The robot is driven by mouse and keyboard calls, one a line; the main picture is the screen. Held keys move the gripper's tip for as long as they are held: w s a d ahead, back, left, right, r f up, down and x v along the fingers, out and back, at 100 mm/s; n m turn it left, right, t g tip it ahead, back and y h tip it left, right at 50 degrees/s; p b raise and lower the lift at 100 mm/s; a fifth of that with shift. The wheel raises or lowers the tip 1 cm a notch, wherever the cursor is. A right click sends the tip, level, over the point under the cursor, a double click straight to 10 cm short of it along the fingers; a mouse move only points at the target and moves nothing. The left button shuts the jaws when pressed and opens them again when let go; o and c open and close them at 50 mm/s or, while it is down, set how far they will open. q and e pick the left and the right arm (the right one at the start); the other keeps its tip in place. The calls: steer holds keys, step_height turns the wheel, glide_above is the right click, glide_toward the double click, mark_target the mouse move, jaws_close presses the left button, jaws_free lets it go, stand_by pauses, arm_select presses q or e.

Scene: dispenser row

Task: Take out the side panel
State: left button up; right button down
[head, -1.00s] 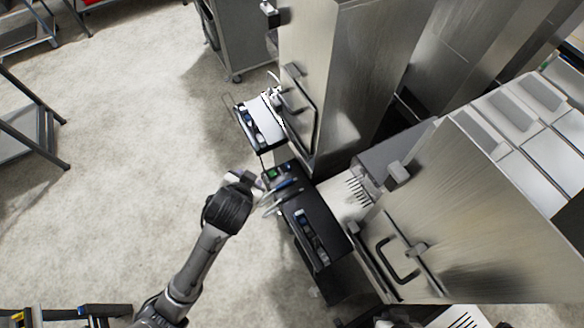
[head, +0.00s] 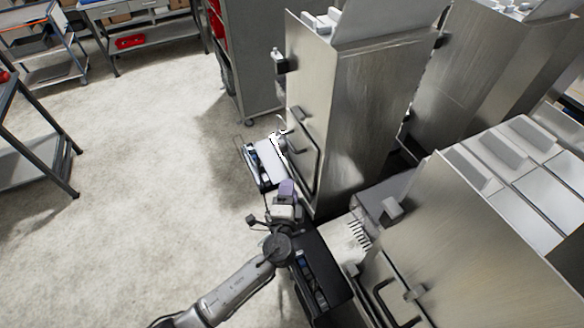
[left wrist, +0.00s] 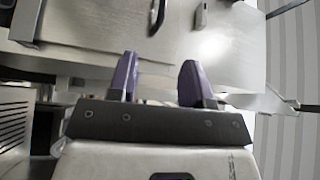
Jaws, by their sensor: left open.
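A tall steel dispenser cabinet (head: 365,120) stands ahead of my left arm. A flat steel panel with a dark bar handle (head: 308,142) is on its near left side; I take this for the side panel, though I cannot be sure. My left gripper (head: 287,189) is just below and left of that handle, its purple fingers apart and empty. In the left wrist view the open fingers (left wrist: 160,80) point at a flat steel surface (left wrist: 105,28) with a dark handle (left wrist: 157,14) beyond them. No contact is clear. My right gripper is not in view.
A second steel cabinet (head: 480,230) with a bar handle stands at the right. A small unit with a white top (head: 264,165) sticks out left of the first cabinet. A black box (head: 325,262) lies beside my arm. Open floor (head: 130,200) is at the left.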

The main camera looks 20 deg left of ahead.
arm_select(q)
steer(key=p+x, duration=0.1)
steer(key=x, duration=1.1)
steer(key=shift+p, duration=0.35)
steer(key=shift+a, duration=0.1)
jaws_close()
steer(key=shift+r, duration=0.15)
